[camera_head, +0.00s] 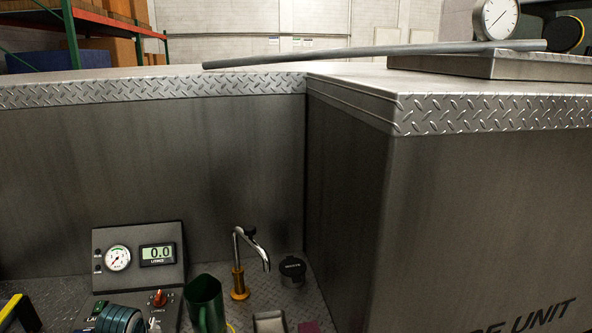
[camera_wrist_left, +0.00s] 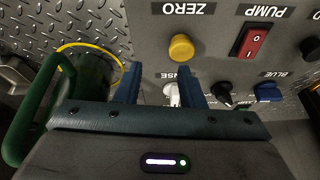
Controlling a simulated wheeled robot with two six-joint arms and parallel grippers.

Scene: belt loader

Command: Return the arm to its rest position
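In the left wrist view my left gripper (camera_wrist_left: 160,72) shows two dark blue fingers held apart. It is open, with nothing gripped between the fingers. Beyond the gap is the control panel (camera_wrist_left: 215,50) with a white knob (camera_wrist_left: 171,92), partly hidden by the fingers. A green jug (camera_wrist_left: 30,115) stands to the left of the fingers in that view. In the head view the jug (camera_head: 205,305) stands right of the panel, at the bottom. The left fingers cannot be made out there. My right gripper is in neither view.
The panel carries a yellow button (camera_wrist_left: 181,47), a red switch (camera_wrist_left: 255,41) and a display reading 0.0 (camera_head: 158,254). A curved tap (camera_head: 240,265) and a black-lidded pot (camera_head: 292,271) stand right of the jug. A tall metal box (camera_head: 450,210) rises at the right.

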